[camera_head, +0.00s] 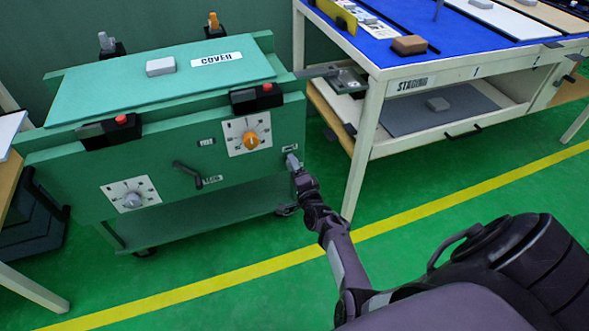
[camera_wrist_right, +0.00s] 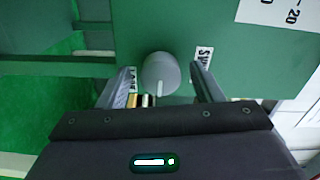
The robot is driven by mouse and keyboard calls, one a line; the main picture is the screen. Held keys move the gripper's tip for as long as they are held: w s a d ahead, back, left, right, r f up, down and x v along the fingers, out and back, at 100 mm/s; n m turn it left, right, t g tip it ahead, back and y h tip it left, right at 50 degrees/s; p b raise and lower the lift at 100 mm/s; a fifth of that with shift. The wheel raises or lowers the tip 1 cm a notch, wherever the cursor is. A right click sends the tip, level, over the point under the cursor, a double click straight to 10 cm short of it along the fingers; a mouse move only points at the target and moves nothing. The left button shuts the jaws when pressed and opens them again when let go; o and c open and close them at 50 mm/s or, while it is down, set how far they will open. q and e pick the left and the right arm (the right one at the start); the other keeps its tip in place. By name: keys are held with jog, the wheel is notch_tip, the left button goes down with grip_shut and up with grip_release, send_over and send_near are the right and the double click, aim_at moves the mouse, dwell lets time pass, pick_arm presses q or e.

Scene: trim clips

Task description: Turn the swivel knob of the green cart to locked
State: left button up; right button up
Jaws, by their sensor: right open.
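The green cart (camera_head: 80,178) stands at the left, its front panel facing me. A small grey round swivel knob (camera_wrist_right: 158,72) sits on its panel in the right wrist view, with a pale pointer line running toward the bottom of the picture. A white label starting "SW" (camera_wrist_right: 204,58) is to its right, and another label, partly hidden, is at its lower left. My right gripper (camera_head: 297,172) is open at the right end of the cart's front. Its fingers lie either side of the knob in the wrist view; contact cannot be told. My left gripper is out of view.
The front also has an orange dial (camera_head: 251,140), a grey dial (camera_head: 132,199) and a dark handle (camera_head: 187,173). A cover (camera_head: 110,88) lies on top. The white staging table (camera_head: 367,150) stands close on the right. Green floor with a yellow line is clear in front.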

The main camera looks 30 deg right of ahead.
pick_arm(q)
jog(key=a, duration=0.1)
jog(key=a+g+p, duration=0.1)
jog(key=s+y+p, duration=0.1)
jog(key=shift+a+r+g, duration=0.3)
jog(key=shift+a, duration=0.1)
pick_arm(e)
jog(key=v, duration=0.7)
jog(key=shift+s, duration=0.4)
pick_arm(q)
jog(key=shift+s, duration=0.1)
pick_arm(e)
jog(key=shift+a, duration=0.1)
